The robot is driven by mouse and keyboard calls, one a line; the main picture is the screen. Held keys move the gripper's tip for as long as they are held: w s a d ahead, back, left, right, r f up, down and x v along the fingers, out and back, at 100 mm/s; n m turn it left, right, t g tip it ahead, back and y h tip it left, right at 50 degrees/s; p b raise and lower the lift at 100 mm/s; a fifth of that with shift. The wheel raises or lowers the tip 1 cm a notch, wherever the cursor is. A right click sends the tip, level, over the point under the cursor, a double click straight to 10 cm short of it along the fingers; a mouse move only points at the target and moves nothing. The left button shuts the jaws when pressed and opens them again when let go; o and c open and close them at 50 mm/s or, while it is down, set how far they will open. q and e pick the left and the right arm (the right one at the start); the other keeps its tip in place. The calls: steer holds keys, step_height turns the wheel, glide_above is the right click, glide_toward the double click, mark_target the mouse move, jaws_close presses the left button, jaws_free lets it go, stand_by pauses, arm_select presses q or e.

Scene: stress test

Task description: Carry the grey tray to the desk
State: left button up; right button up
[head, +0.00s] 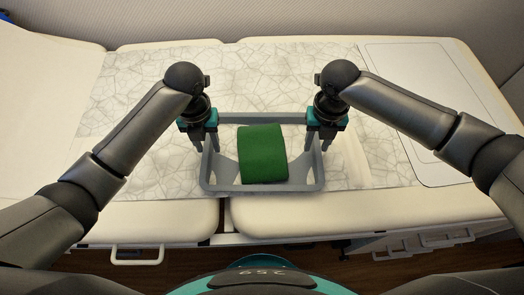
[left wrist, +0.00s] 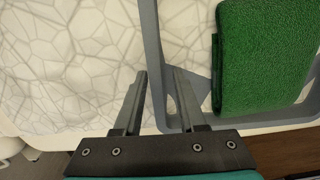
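The grey tray (head: 264,188) rests on the marble-patterned surface, near its front edge. It holds a green, cloth-like block (head: 262,155). My left gripper (head: 204,147) is at the tray's left side, pointing down. In the left wrist view, my left gripper (left wrist: 160,72) is open, with the tray's side wall (left wrist: 152,45) running between its fingers and gaps visible. The green block shows at right there (left wrist: 265,55). My right gripper (head: 319,148) is at the tray's right side, its fingers apart around the wall; their contact with it is not clear.
The marble-patterned top (head: 130,95) lies on a cream padded surface (head: 160,222) with drawers and handles below. A pale rounded panel (head: 412,80) lies at right. The patterned area left of the tray is clear. A wall (head: 250,20) closes off the back.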

arm_select(q)
steer(key=shift+f, duration=0.5)
arm_select(e)
steer(key=shift+f, duration=0.55)
arm_select(q)
jaws_close()
arm_select(e)
jaws_close()
steer(key=shift+r, duration=0.1)
